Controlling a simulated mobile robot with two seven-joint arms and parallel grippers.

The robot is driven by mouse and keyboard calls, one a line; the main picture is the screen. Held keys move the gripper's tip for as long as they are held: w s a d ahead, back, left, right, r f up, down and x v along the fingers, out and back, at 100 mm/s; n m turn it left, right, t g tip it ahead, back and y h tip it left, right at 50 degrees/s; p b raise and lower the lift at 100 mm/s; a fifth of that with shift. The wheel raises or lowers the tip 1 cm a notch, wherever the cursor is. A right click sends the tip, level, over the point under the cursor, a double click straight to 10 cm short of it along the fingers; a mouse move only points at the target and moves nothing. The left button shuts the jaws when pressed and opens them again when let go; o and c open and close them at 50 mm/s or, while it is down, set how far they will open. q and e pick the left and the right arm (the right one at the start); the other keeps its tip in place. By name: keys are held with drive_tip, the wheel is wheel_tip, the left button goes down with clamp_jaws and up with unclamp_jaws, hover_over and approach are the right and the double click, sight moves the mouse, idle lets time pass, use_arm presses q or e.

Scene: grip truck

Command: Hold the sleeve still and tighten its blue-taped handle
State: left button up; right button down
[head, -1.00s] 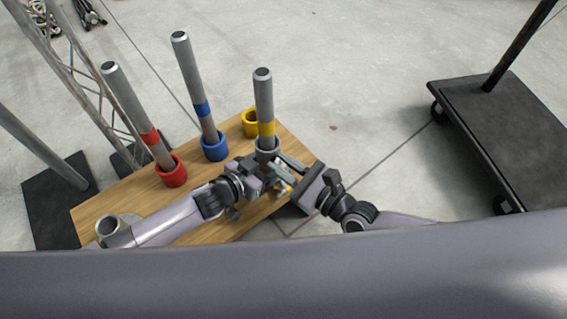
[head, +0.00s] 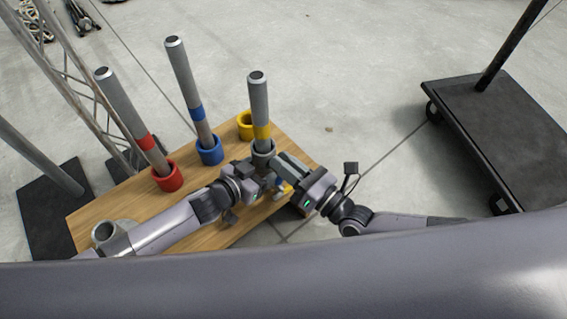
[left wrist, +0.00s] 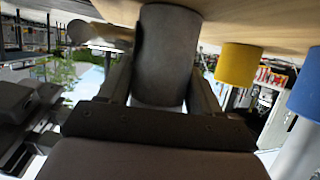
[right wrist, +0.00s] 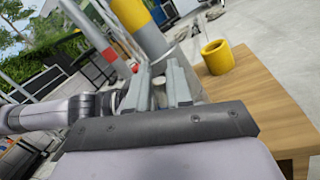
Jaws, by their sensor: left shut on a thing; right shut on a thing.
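The grey sleeve (head: 263,152) stands on the wooden board with a grey yellow-banded pole (head: 259,105) upright in it. My left gripper (head: 261,163) is shut on the sleeve from the left; the left wrist view shows the dark grey sleeve (left wrist: 166,55) between its fingers. My right gripper (head: 282,166) comes in from the right, its fingers close beside the sleeve. In the right wrist view its fingers (right wrist: 160,88) are closed around a small part at the sleeve's side.
Red (head: 167,177), blue (head: 209,151) and yellow (head: 245,124) collars stand on the wooden board (head: 205,235). Red-banded and blue-banded poles rise from the first two; the yellow collar is empty. A truss stands at left. A black cart (head: 490,130) stands at right, with clear floor between.

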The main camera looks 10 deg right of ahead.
drive_tip(key=shift+w+d+f+m+t, duration=0.1)
drive_tip(key=shift+d+f+m+t, duration=0.1)
drive_tip(key=shift+m, duration=0.65)
drive_tip(key=shift+w+d+f+m+t, duration=0.1)
drive_tip(key=shift+m+t, duration=0.1)
drive_tip(key=shift+m, duration=0.65)
drive_tip(key=c, duration=1.1)
unclamp_jaws()
drive_tip(key=shift+c, duration=0.2)
drive_tip(key=shift+r, duration=0.2)
wheel_tip(320, 180, up, 10)
drive_tip(key=shift+s+f, duration=0.1)
drive_tip(key=shift+f, duration=0.05)
